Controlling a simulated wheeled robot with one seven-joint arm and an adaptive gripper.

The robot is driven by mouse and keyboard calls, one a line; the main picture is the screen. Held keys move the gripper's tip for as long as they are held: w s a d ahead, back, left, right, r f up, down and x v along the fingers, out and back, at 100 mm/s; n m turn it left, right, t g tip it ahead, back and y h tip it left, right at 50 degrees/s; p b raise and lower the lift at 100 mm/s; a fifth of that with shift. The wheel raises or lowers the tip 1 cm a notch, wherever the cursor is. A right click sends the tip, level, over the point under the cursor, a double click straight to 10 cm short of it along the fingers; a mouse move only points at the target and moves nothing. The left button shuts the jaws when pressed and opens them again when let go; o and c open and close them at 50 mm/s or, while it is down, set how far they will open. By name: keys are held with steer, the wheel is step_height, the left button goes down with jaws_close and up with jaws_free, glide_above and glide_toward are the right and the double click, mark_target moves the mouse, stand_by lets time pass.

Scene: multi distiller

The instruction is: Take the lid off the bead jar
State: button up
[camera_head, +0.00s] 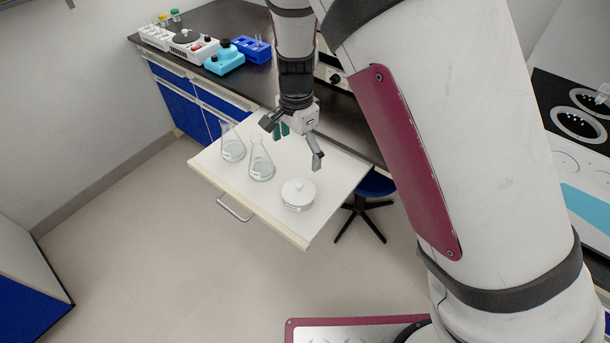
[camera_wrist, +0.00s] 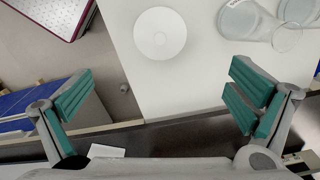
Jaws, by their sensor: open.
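The bead jar (camera_head: 298,203) is a low white round jar with its lid (camera_head: 298,189) on, a small knob at its centre. It stands upright on the pale pull-out board (camera_head: 237,187), near the front right corner. In the wrist view the lid (camera_wrist: 160,33) shows from above as a white disc at the top centre. My gripper (camera_head: 293,148) is open and empty, above the back part of the board, behind the jar and apart from it. Its two teal-padded fingers (camera_wrist: 158,110) are spread wide in the wrist view. The lid hides the jar's contents.
Two glass flasks stand left of the jar, one nearer (camera_head: 261,163) and one farther (camera_head: 232,145). The dark bench (camera_head: 345,130) lies behind the board. A blue stool (camera_head: 374,184) is right of it. Instruments (camera_head: 190,45) stand at the back left.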

mark_target(299, 185)
step_height(299, 185, down, 14)
steer(key=shift+w+r, duration=0.1)
stand_by(0.5)
steer(key=c, duration=1.8)
steer(key=shift+c, duration=1.1)
steer(key=shift+c, duration=0.5)
